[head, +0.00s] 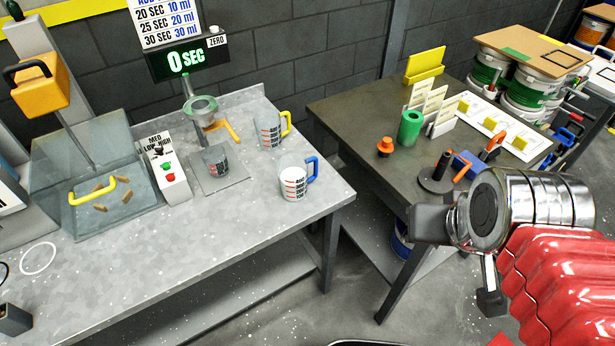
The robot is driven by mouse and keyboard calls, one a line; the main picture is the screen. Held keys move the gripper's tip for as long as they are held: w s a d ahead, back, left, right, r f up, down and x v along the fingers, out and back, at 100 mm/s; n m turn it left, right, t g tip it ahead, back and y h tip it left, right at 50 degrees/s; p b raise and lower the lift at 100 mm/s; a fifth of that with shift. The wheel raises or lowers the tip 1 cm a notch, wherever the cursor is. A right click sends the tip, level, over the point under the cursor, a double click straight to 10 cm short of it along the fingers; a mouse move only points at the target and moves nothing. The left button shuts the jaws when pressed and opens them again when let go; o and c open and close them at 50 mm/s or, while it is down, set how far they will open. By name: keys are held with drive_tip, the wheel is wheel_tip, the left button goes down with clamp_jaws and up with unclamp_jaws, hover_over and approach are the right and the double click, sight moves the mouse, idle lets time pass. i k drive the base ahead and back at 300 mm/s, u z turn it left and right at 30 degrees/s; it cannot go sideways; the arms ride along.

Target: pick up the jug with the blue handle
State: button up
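The jug with the blue handle (293,182) is a white measuring jug with dark and red markings. It stands upright near the right front part of the grey metal bench (215,235), its handle pointing right. A similar jug with a yellow handle (269,132) stands behind it, a little to the left. My gripper (461,262) is at the right, in front of the dark table and well away from the blue-handled jug. Its two dark fingers are spread apart, and I see nothing between them.
A dispenser with a funnel (201,106) stands over a small cup (217,162) left of the jugs. A control box (168,172) and a clear case (95,175) are further left. A gap separates the bench from the dark table (365,110), which holds several items.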

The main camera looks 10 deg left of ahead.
sight(291, 169)
drive_tip(key=z, duration=0.05)
drive_tip(key=k, duration=1.25)
drive_tip(key=u, duration=1.15)
drive_tip(key=i, duration=1.7)
drive_tip(key=u, duration=0.05)
